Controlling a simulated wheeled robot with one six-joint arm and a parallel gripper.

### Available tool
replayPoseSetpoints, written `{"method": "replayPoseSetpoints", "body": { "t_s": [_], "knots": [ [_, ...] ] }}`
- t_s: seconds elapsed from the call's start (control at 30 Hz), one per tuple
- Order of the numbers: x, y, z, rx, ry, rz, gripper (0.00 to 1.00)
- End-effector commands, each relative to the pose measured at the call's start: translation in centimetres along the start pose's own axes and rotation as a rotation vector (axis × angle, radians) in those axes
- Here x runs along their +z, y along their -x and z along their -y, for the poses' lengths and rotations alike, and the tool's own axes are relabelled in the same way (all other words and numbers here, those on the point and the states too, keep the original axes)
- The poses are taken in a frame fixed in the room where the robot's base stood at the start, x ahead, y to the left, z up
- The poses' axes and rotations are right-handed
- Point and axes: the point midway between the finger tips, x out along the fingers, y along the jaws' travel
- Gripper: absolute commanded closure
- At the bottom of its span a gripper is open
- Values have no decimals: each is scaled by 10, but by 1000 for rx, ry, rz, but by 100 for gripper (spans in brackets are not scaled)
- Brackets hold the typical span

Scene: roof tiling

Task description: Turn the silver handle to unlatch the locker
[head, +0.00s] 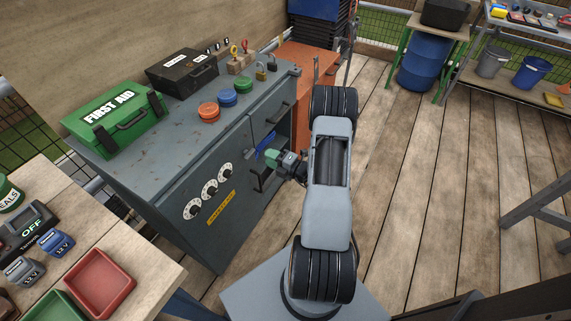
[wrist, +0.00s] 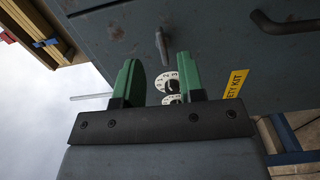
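The locker is a grey-blue metal cabinet (head: 160,180) with a row of white dials (head: 210,189) and a yellow label (head: 221,208). In the wrist view a silver handle (wrist: 162,46) stands out from the cabinet face (wrist: 220,45), beyond my fingertips. My gripper (wrist: 160,78) is open and empty, its green fingers apart, with the dials (wrist: 171,86) showing between them in the background. In the head view my gripper (head: 271,157) is close to the cabinet front, right of the dials. I cannot make out the silver handle clearly there.
A dark bar handle (wrist: 288,23) is on the cabinet face. A table with a red tray (head: 99,283) is at lower left.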

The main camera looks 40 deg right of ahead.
Motion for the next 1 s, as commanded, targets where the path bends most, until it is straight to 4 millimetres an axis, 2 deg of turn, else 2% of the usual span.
{"method": "replayPoseSetpoints", "body": {
  "t_s": [0.03,0.2,0.4,0.6,1.0],
  "knots": [
    [1,11,0,1,-2,6,64],
    [1,40,0,0,-2,4,64],
    [1,61,0,0,-1,2,64],
    [0,67,0,1,0,0,64],
    [0,67,0,0,-1,0,64]
  ]
}}
